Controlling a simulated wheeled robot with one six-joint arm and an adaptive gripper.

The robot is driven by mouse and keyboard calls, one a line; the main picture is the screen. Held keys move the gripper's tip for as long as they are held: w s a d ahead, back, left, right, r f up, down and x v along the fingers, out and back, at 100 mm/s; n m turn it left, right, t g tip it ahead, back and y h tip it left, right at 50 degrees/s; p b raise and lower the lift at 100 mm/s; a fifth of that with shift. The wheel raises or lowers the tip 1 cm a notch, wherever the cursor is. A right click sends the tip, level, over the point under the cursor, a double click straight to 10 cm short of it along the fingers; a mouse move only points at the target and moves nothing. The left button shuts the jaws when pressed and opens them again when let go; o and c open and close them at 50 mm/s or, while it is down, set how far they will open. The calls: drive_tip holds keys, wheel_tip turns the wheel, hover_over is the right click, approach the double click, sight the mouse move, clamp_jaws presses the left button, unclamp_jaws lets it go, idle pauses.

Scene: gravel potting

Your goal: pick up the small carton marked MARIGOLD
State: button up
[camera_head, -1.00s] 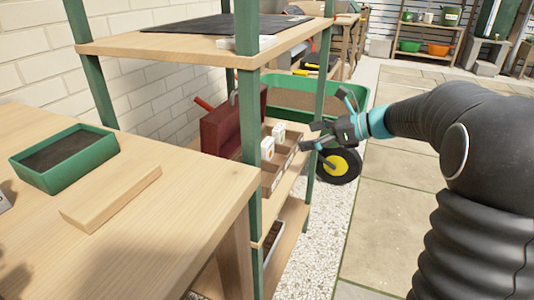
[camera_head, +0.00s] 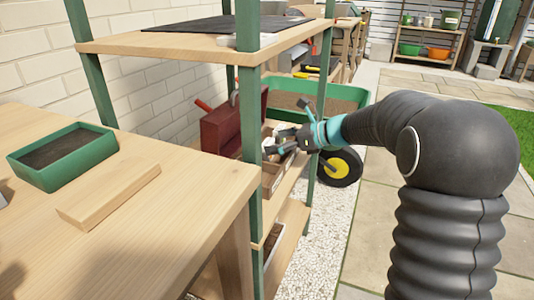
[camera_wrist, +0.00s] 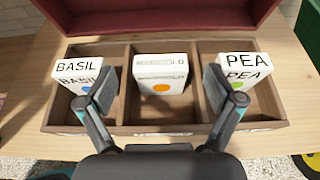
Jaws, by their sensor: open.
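A wooden tray (camera_wrist: 190,129) with three compartments holds three small white cartons. The left carton (camera_wrist: 77,72) reads BASIL, and the right carton (camera_wrist: 243,70) reads PEA. My gripper (camera_wrist: 160,85) is open, its fingers on either side of the middle carton at the dividers, with nothing held. In the head view my gripper (camera_head: 284,140) is over the tray (camera_head: 270,180) on the shelf, and hides most of the cartons.
A dark red box (camera_head: 220,130) stands right behind the tray. A green shelf post (camera_head: 249,120) stands at the near side, with a wooden shelf board (camera_head: 170,48) above. A wheelbarrow (camera_head: 340,165) is beyond the shelf. The paving to the right is open.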

sight(270, 143)
drive_tip(key=x, duration=0.3)
drive_tip(key=shift+a+f, duration=0.1)
drive_tip(key=shift+a, duration=0.05)
drive_tip(key=c, duration=1.2)
drive_tip(key=shift+c, duration=0.2)
